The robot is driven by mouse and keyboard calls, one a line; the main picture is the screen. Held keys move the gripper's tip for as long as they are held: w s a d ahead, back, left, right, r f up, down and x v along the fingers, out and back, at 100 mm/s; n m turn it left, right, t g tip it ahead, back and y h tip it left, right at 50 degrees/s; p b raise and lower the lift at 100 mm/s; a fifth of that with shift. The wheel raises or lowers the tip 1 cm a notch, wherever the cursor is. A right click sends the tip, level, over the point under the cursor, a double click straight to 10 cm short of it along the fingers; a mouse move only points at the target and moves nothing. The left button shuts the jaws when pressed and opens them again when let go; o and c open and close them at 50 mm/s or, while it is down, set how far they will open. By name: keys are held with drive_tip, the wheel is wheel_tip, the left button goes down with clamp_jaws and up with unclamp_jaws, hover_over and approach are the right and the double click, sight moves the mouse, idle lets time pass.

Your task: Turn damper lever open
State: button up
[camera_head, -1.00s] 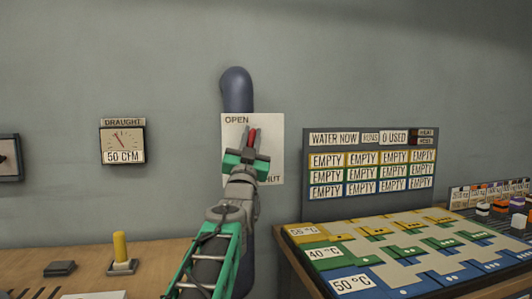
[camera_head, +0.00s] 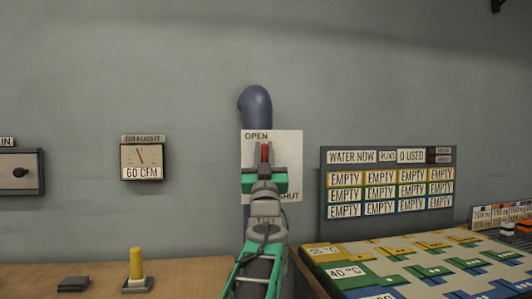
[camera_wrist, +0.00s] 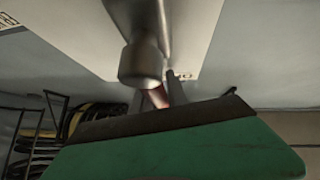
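The red damper lever (camera_head: 264,153) stands nearly upright in front of a white plate (camera_head: 291,168) marked OPEN at top left and SHUT at bottom right. My gripper (camera_head: 264,150) has one finger on each side of the lever and looks shut on it. In the wrist view the lever (camera_wrist: 158,97) shows as a reddish strip between the fingers, beside a grey round hub (camera_wrist: 140,62). My gripper hides the lower part of the lever. The draught gauge (camera_head: 142,158) on the left reads 60 CFM.
A dark pipe (camera_head: 256,105) rises behind the plate. A board of EMPTY labels (camera_head: 333,221) and a coloured tray table (camera_head: 440,262) stand to the right. A wooden bench (camera_head: 200,272) with a yellow handle (camera_head: 136,262) is at left.

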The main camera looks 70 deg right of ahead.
drive_tip(key=o, duration=0.4)
drive_tip(key=shift+f, duration=0.1)
drive_tip(key=v, duration=0.7)
drive_tip(key=shift+s+a+f, duration=0.1)
drive_tip(key=shift+a+f, duration=0.05)
drive_tip(key=shift+a, duration=0.15)
